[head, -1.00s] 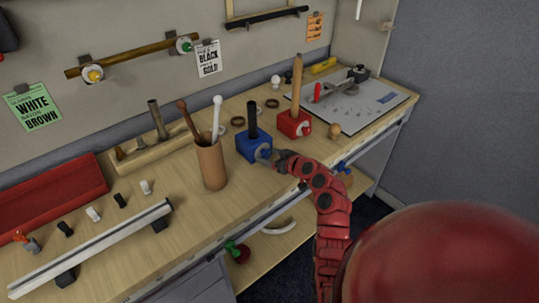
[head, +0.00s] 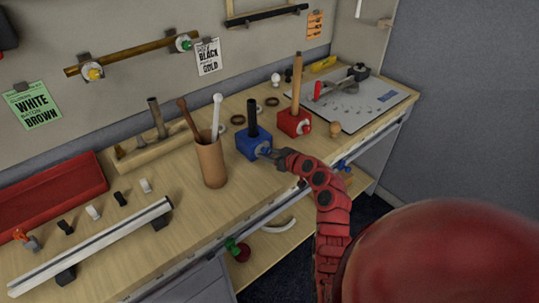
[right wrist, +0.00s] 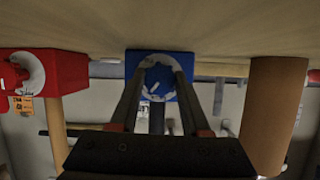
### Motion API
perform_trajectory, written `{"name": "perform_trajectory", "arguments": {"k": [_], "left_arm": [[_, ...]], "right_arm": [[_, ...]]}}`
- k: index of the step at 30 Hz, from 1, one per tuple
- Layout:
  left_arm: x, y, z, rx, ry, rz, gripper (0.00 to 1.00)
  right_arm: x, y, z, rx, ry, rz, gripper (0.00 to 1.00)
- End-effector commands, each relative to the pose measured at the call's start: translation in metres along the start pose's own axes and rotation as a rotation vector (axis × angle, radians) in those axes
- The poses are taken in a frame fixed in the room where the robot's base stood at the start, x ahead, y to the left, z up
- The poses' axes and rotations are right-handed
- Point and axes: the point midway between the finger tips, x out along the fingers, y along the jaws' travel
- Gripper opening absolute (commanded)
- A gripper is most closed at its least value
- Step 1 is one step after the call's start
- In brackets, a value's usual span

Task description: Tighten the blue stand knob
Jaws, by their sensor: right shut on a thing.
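The blue stand (head: 253,142) is a block on the wooden table with a black rod (head: 252,114) upright in it. My right gripper (head: 276,155) is at the front of the blue stand. In the right wrist view its two dark fingers (right wrist: 156,88) reach to either side of the knob and are shut on it. The fingers hide parts of the knob's rim. My left gripper is not in view.
A red stand (head: 293,123) with a wooden rod is right of the blue one. A brown cup (head: 211,163) with sticks stands close to its left.

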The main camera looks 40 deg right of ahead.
Motion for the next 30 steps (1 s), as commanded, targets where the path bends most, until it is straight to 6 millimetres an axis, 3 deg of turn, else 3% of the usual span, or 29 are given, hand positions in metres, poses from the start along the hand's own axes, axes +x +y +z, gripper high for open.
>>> {"name": "perform_trajectory", "arguments": {"k": [11, 30], "left_arm": [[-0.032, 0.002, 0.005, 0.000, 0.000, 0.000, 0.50], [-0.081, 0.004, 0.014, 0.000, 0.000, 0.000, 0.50]], "right_arm": [[0.002, 0.003, 0.006, 0.181, 0.000, -0.073, 0.00], [0.002, 0.004, 0.006, 0.731, -0.003, -0.302, 0.00]]}}
